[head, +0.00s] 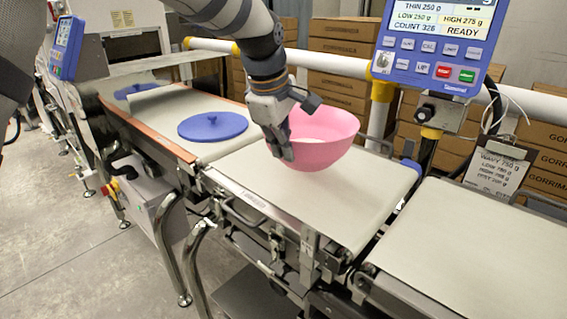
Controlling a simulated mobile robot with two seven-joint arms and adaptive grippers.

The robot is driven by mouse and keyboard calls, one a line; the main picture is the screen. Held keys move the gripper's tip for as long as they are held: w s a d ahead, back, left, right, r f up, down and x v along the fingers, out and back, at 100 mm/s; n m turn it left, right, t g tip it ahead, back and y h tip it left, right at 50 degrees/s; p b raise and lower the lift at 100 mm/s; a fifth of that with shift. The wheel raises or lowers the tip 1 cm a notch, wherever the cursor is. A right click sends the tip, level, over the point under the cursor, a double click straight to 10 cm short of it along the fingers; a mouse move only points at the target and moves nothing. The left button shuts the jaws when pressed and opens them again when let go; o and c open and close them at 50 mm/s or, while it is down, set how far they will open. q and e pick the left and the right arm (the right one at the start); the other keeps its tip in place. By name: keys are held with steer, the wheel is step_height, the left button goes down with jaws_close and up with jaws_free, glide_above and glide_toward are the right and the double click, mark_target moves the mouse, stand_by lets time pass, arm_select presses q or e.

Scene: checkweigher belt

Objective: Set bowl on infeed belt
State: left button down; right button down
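The left belt section (170,110) and the right belt section (470,245) adjoin the middle one. Nothing marks which is the infeed. My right gripper is not in view.
A blue display panel (435,40) stands behind the belts. Cardboard boxes (340,60) are stacked beyond the white rail. The right belt is clear.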

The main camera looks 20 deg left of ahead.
arm_select(q)
steer(key=shift+w+a+f, duration=0.3)
steer(key=shift+w+f, duration=0.3)
steer(key=shift+f, duration=0.1)
steer(key=shift+w+a+f, duration=0.1)
steer(key=shift+f, duration=1.65)
steer(key=c, duration=1.8)
jaws_free()
steer(key=shift+f, duration=0.1)
steer(key=v, duration=1.2)
steer(key=shift+r, duration=0.2)
